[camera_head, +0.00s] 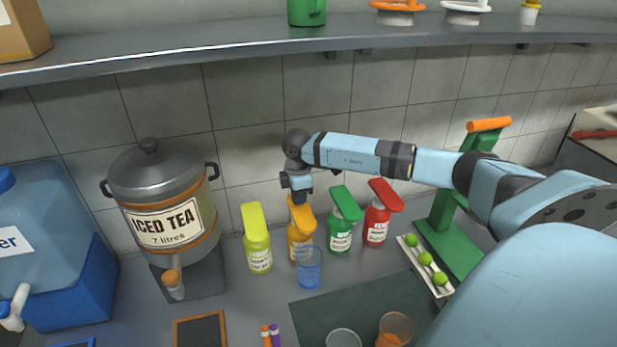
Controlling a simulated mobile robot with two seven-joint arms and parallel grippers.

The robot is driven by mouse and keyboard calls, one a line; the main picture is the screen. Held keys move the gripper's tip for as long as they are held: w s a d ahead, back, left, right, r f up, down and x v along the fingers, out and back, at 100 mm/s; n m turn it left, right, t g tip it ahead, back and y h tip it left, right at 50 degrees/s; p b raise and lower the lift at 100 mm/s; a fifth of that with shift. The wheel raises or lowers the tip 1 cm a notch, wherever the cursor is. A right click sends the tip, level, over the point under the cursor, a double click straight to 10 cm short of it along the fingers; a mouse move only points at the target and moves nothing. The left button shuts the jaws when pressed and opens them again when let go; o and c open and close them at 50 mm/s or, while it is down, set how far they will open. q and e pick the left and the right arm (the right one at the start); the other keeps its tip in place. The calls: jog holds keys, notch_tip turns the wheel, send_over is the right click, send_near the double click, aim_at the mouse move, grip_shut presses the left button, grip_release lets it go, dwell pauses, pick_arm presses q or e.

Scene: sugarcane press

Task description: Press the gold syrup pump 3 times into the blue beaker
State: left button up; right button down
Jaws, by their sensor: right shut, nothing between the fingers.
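The gold syrup pump (300,216) stands upright on the counter between a yellow-green pump and a green pump. The translucent blue beaker (309,268) stands just in front of it and hides part of its label. My right gripper (299,197) is shut with nothing in it and points down at the top of the gold pump. It overlaps the pump head in the picture; I cannot tell whether they touch. My left gripper is not in view.
A yellow-green pump (257,240), a green pump (342,220) and a red pump (379,213) flank the gold one. An iced tea dispenser (165,200) stands left. A green press (462,240) and lime tray (416,255) stand right. A shelf (230,48) runs above.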

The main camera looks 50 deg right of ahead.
aim_at(299, 207)
jog(key=shift+f+b, duration=0.95)
jog(key=shift+f, duration=0.9)
jog(key=shift+r, duration=0.1)
jog(key=shift+r+p, duration=1.85)
jog(key=shift+r, duration=0.65)
notch_tip(299, 207, up, 6)
jog(key=p, duration=0.4)
